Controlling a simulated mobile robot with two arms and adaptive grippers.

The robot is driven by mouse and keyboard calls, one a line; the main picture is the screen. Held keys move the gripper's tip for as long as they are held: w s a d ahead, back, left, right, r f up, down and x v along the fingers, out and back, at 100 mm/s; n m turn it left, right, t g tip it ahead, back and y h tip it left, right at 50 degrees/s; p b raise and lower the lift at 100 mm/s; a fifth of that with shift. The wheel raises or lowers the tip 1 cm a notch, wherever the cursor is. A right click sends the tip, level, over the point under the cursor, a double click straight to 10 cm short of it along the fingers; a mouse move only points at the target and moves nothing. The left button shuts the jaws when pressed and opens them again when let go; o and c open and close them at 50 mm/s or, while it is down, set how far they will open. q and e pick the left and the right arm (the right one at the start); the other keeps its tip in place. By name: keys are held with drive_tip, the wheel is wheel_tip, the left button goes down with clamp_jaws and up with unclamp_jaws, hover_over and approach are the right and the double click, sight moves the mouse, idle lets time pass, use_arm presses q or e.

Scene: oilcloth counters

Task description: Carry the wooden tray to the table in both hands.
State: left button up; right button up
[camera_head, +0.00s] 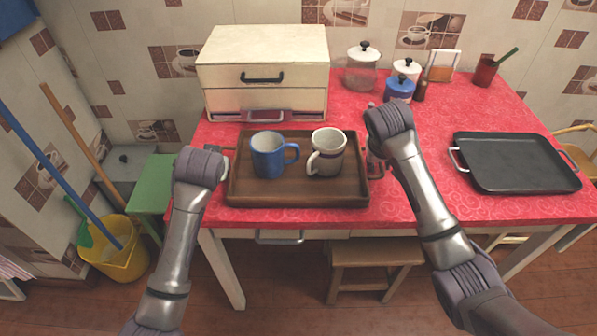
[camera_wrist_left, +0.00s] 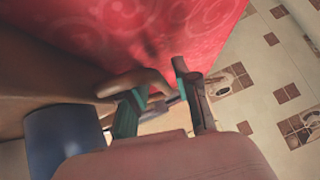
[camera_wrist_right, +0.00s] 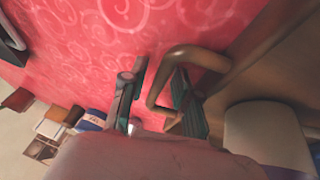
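The wooden tray (camera_head: 300,198) lies flat on the red-covered counter (camera_head: 430,195), near its front edge. On it stand a blue mug (camera_head: 268,158) and a white mug with a dark band (camera_head: 328,150), both upright. My left gripper (camera_head: 226,164) is at the tray's left end. In the left wrist view its fingers (camera_wrist_left: 162,98) are apart, one on each side of the tray's handle (camera_wrist_left: 133,83). My right gripper (camera_head: 374,158) is at the right end. In the right wrist view its fingers (camera_wrist_right: 158,95) are apart around the other handle (camera_wrist_right: 190,54), with gaps showing.
A black tray with pale handles (camera_head: 515,165) lies at the right. A cream drawer box (camera_head: 262,65) stands behind the wooden tray; jars (camera_head: 362,70) stand at the back. A stool (camera_head: 375,252) is below the counter; a yellow bucket (camera_head: 118,255) stands at the left.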

use_arm(q)
drive_tip(key=shift+s+r, duration=0.1)
use_arm(e)
drive_tip(key=shift+r, duration=0.1)
use_arm(q)
drive_tip(key=v, duration=1.1)
drive_tip(key=shift+s+r, duration=0.2)
drive_tip(key=shift+s, duration=0.05)
use_arm(e)
drive_tip(key=v, duration=1.1)
drive_tip(key=shift+s+r, duration=0.25)
drive_tip(key=shift+r, duration=0.1)
drive_tip(key=shift+a, duration=0.1)
